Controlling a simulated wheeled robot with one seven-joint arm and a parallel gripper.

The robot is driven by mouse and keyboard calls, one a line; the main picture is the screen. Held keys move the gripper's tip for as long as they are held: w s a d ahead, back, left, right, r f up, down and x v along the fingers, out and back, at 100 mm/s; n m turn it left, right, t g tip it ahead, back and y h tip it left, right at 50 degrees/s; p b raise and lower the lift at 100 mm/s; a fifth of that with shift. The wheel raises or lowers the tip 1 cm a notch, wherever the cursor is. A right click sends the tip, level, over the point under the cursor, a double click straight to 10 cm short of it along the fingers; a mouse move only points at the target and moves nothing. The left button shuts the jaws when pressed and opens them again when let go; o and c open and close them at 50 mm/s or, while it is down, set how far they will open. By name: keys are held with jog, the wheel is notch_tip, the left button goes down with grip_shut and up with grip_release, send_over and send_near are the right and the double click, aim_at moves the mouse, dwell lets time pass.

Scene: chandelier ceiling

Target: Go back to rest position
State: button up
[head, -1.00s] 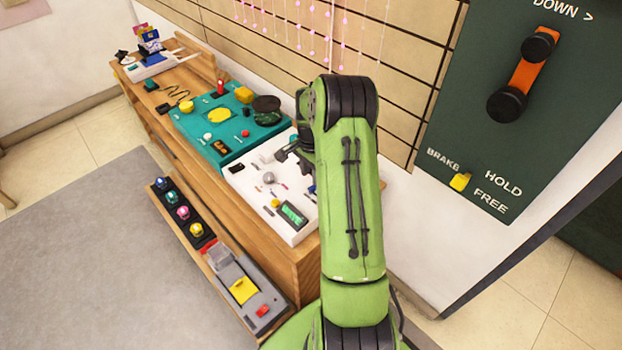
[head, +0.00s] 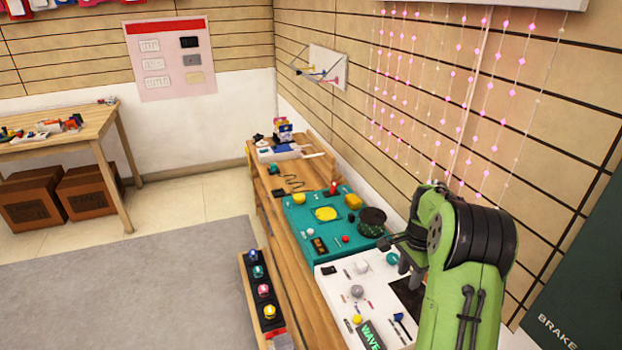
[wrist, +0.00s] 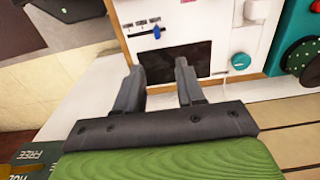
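My gripper (wrist: 160,85) shows in the wrist view with its two dark fingers apart and nothing between them. It is over the white panel (wrist: 215,25), near a black rectangle (wrist: 175,62) on that panel. In the head view my green arm is at the lower right, and my gripper (head: 405,262) is partly hidden behind it, at the right edge of the white panel (head: 335,285).
A teal panel (head: 300,222) and the wooden bench (head: 275,215) run along the slatted wall. A strip of coloured buttons (head: 262,290) is at the bench's front. Another table (head: 85,137) with boxes (head: 92,188) is at the left. Grey carpet (head: 130,290) is clear.

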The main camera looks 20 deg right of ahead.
jog(key=s+a+r+n+t+h+p, duration=0.1)
jog(key=s+a+r+n+p, duration=0.2)
jog(key=a+r, duration=0.5)
jog(key=s+a+r+n+t+p, duration=0.1)
jog(key=s+a+r+n, duration=0.1)
jog(key=a+r+n, duration=0.65)
jog(key=s+a+r+n+t+p, duration=0.1)
jog(key=s+a+r+n+p, duration=0.1)
jog(key=s, duration=0.6)
jog(key=s+a+r+n+t+y+p, duration=0.1)
jog(key=s+a+r+n+t+p, duration=0.1)
jog(key=s+a+r+n, duration=0.2)
jog(key=s+a+r, duration=0.2)
jog(key=s+a, duration=0.1)
jog(key=s, duration=0.1)
jog(key=shift+s+a+r+t+p, duration=0.2)
jog(key=shift+s+a+t+p, duration=0.1)
jog(key=shift+s+a, duration=0.1)
